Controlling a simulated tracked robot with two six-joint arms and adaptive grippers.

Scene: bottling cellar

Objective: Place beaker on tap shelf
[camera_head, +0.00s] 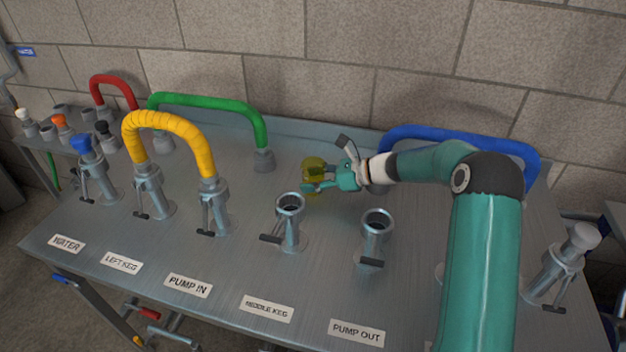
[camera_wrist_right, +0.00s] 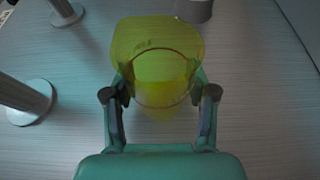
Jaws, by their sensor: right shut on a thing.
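The beaker is a see-through yellow cup (camera_head: 312,164). In the wrist view the beaker (camera_wrist_right: 158,62) sits between the two fingers of my right gripper (camera_wrist_right: 160,98), which is shut on it. In the head view my right gripper (camera_head: 318,180) holds the beaker over the back part of the metal table, behind the middle keg tap. Part of the beaker is hidden by the fingers there. I cannot tell whether its base touches the table. I cannot pick out the tap shelf for certain. My left gripper is not in view.
A steel table (camera_head: 190,255) carries several upright pipe taps with labels along its front. Yellow (camera_head: 165,122), green (camera_head: 210,103), red (camera_head: 112,82) and blue (camera_head: 450,133) curved hoses stand on it. The middle keg tap (camera_head: 290,215) and pump out tap (camera_head: 375,230) are open-topped.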

